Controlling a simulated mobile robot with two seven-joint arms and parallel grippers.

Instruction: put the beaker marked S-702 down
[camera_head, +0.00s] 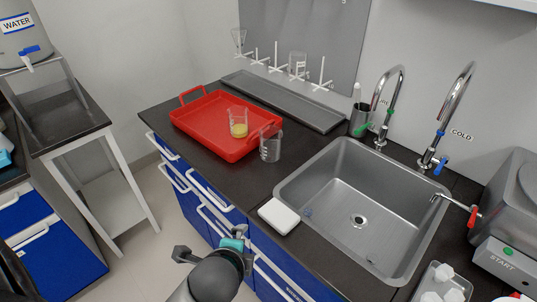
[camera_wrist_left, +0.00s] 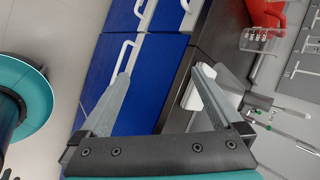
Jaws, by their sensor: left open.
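A clear, empty-looking beaker (camera_head: 271,146) stands upright on the dark counter, just right of the red tray and against or very near its rim. It also shows in the left wrist view (camera_wrist_left: 257,40). A second beaker (camera_head: 238,124) with yellow contents stands inside the red tray (camera_head: 190,125). I cannot read the marking on either beaker. My left gripper (camera_head: 210,243) is in front of the counter's drawers, apart from both beakers. In the left wrist view its fingers (camera_wrist_left: 165,75) are spread with nothing between them. My right gripper is not in view.
A white block (camera_head: 279,215) lies at the counter's front edge, left of the sink (camera_head: 357,200). Drawer handles (camera_head: 207,190) stick out below the counter. A drying rack (camera_head: 285,68) hangs behind. A START machine (camera_head: 505,252) stands at right. Bare counter lies between tray and white block.

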